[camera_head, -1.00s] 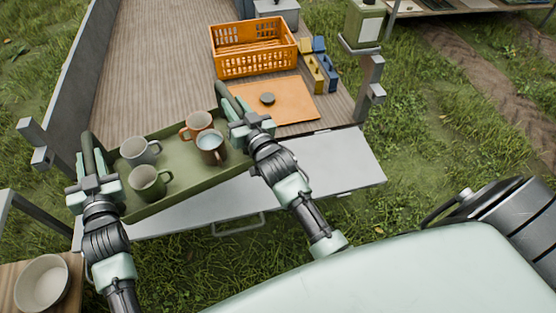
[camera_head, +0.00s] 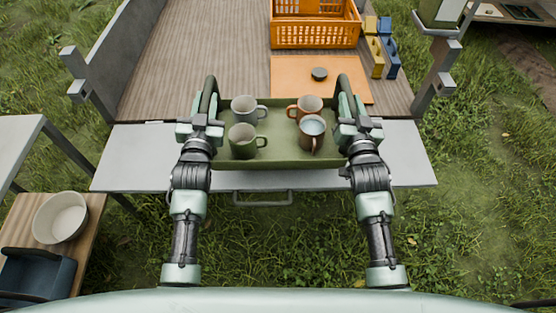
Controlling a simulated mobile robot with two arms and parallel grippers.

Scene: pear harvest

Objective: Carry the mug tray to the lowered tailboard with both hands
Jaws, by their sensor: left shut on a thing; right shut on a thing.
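The green mug tray (camera_head: 278,162) is level in front of me, over the grey lowered tailboard (camera_head: 130,170); I cannot tell whether it touches it. In it stand a grey mug (camera_head: 243,109), a green mug (camera_head: 242,143), an orange-brown mug (camera_head: 309,107) and a brown mug (camera_head: 311,139) with a pale content, all upright. My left gripper (camera_head: 204,118) is shut on the tray's left handle. My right gripper (camera_head: 350,118) is shut on the right handle. The gripper fingers partly hide the handles.
A white bowl (camera_head: 60,217) stands on a table at left. Posts flank the tailboard.

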